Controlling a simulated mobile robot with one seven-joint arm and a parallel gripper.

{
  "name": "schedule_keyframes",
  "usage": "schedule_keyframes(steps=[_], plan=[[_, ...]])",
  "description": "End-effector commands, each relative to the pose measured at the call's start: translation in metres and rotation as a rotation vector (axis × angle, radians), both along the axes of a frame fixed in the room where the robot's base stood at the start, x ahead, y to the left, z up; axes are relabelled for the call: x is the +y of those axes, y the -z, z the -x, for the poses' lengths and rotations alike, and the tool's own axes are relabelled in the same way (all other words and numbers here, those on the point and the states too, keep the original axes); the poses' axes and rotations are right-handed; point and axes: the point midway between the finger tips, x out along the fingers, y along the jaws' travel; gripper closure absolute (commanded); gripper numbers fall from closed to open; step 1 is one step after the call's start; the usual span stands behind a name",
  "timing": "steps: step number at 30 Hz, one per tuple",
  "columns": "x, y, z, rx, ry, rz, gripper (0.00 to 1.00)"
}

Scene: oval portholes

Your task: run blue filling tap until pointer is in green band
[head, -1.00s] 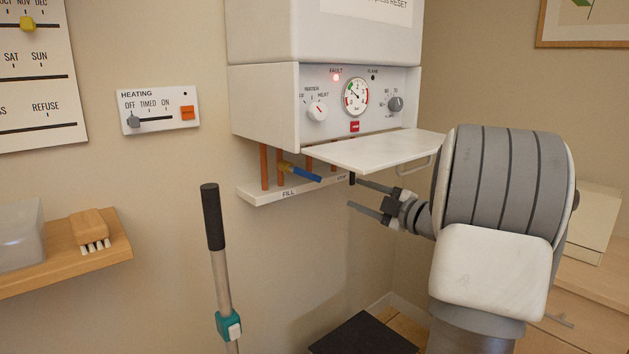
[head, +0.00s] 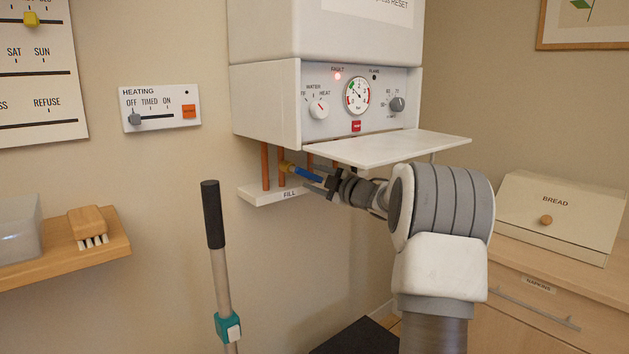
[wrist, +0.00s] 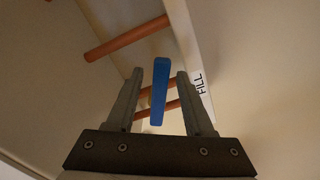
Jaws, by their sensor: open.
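The blue filling tap (head: 308,175) is a blue lever on a brass fitting under the boiler, above the FILL label. My gripper (head: 312,180) is open at the lever. In the wrist view the blue lever (wrist: 160,90) stands between the two spread fingers of my gripper (wrist: 160,92), with a visible gap on each side. The round pressure gauge (head: 357,96) on the boiler panel has a green band at upper left and red zones low down. Its pointer is too small to read surely.
The boiler's white flap (head: 400,148) hangs open just above my arm. Copper pipes (head: 265,165) rise from the white FILL shelf (head: 262,195). A black-handled pole (head: 213,225) stands at left. A bread box (head: 560,215) is at right.

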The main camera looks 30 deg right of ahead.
Motion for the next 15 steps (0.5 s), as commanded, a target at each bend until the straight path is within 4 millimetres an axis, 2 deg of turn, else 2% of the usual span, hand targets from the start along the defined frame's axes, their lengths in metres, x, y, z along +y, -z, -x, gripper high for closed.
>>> schedule_keyframes(steps=[9,15], plan=[[0.0006,0.0002,-0.0021,0.000,0.000,0.000,0.49],[0.0005,0.0002,-0.0019,0.000,0.000,0.000,0.85]])
